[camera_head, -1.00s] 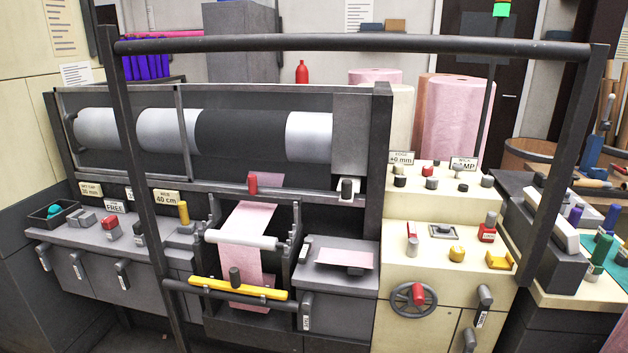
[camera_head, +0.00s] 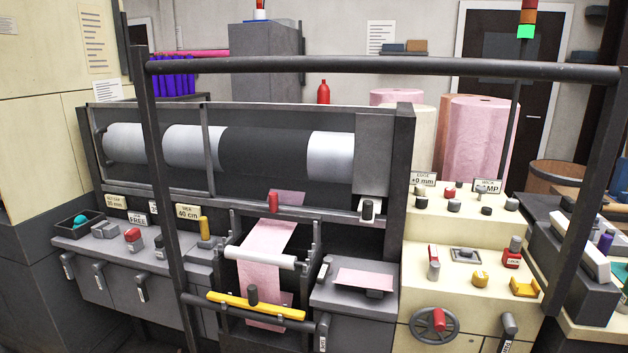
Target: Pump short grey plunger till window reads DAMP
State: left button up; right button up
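A small white window sign (camera_head: 488,186) stands at the back of the cream console on the right. Its lower line ends in "AMP"; a knob or its stem hides the first letter, so the full word cannot be told. Several short knobs stand in front of it on the upper cream shelf, including a grey one (camera_head: 453,205), another grey one (camera_head: 512,204) and a dark one (camera_head: 486,211). A dark grey plunger-like knob (camera_head: 367,210) stands on the machine's right rail. Which of these is the short grey plunger I cannot tell. Neither gripper is in view.
A dark rail frame (camera_head: 380,66) crosses in front of the machine. Pink felt (camera_head: 268,250) hangs over a white roller. A yellow bar (camera_head: 255,306) lies low in front. Pink rolls (camera_head: 475,135) stand behind.

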aim_at(481, 190)
jog(key=i+l+u, duration=0.1)
jog(key=i+l, duration=0.15)
jog(key=i+l+u, duration=0.1)
jog(key=l, duration=0.35)
jog(key=i+l+u, duration=0.1)
jog(key=i+l, duration=0.45)
jog(key=l, duration=0.25)
jog(key=i+l+u, duration=0.15)
jog(key=l, duration=0.25)
jog(key=i, duration=0.05)
